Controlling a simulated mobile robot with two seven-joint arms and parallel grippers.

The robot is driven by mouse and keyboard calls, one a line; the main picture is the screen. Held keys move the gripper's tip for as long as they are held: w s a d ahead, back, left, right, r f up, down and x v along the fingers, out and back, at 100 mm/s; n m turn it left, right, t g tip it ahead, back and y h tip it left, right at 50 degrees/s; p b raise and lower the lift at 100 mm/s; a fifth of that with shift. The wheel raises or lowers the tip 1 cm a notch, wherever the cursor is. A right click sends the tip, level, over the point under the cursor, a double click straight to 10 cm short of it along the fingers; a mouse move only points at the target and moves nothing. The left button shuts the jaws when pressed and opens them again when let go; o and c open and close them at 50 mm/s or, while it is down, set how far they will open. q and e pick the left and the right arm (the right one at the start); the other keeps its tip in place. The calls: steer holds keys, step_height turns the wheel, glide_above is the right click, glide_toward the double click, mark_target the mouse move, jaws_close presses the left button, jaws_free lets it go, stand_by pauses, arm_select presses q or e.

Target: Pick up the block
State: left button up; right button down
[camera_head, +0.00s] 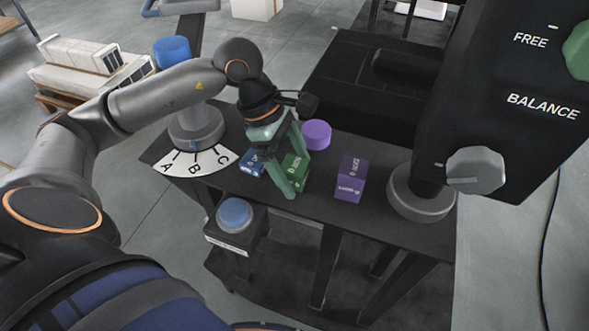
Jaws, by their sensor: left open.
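A green block (293,170) stands on the black table (325,212). My left gripper (292,182) is over it, fingers pointing down and open, with the green block between or just behind them; I cannot tell whether they touch it. A blue block (252,165) is just left of the gripper, partly hidden by it. A purple block (350,179) stands to the right, clear of the gripper. The task does not say which block. My right gripper does not show.
A purple cylinder (317,134) stands behind the gripper. A white dial marked A, B, C (197,161) is on the left. A blue button (235,214) sits on a box in front. A large black panel with FREE and BALANCE (520,75) blocks the right side.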

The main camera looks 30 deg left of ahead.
arm_select(q)
steer(key=shift+f, duration=0.15)
jaws_close()
stand_by(0.7)
steer(key=shift+w, duration=0.1)
